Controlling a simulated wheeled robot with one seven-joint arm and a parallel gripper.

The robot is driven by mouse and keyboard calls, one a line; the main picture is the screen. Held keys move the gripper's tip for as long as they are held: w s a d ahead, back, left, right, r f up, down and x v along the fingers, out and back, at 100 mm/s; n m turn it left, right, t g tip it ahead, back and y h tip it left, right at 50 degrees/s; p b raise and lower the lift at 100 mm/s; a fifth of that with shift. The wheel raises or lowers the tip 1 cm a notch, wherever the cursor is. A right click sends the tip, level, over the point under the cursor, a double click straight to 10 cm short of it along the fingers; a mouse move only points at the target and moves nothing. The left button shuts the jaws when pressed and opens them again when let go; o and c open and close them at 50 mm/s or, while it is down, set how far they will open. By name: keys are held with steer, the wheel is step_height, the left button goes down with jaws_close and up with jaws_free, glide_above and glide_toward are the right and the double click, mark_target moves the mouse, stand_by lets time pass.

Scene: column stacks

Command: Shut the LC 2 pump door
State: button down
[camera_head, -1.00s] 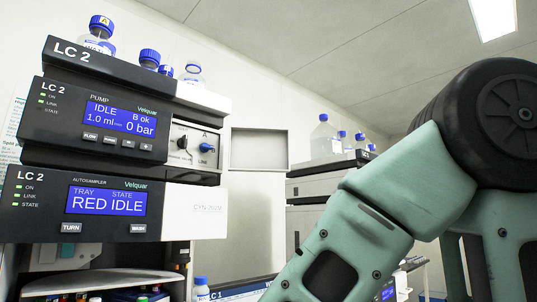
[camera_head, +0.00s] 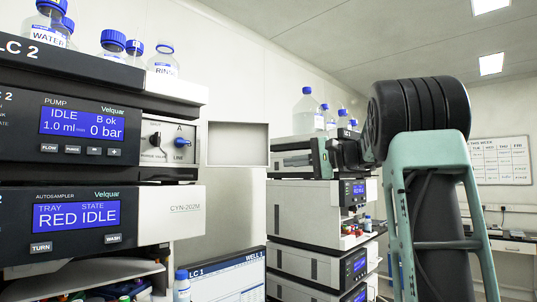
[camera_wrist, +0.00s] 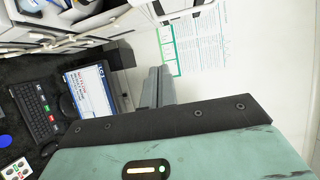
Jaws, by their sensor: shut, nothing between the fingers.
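The LC 2 pump (camera_head: 80,127) is the upper display module of the stack at the left in the head view. Its bay with valve knobs (camera_head: 170,141) is uncovered. A pale framed panel (camera_head: 238,145) stands out to the right of the bay; it looks like the pump door swung open, though its hinge is not clear. My gripper (camera_wrist: 158,73) shows in the wrist view with its grey fingers together and empty. In the head view my forearm is at the right, and its end reaches left in front of the second stack, apart from the panel.
Bottles (camera_head: 113,42) stand on top of the LC 2 stack. The autosampler (camera_head: 75,215) is below the pump. A second instrument stack (camera_head: 305,213) stands behind my arm. A monitor (camera_head: 238,280) is low between the stacks. The wrist view shows a keyboard (camera_wrist: 35,108) and a wall poster (camera_wrist: 195,40).

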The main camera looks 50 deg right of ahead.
mark_target(268, 148)
step_height(268, 148, up, 4)
steer(key=s+d+t, duration=0.1)
steer(key=s+d, duration=0.1)
steer(key=a+p+x, duration=0.1)
steer(key=p+x, duration=0.4)
steer(key=x, duration=0.6)
steer(key=shift+y, duration=0.3)
steer(key=s+a, duration=0.1)
steer(key=s+a+p, duration=0.1)
steer(key=s, duration=0.1)
steer(key=shift+s, duration=0.3)
steer(key=shift+s, duration=0.1)
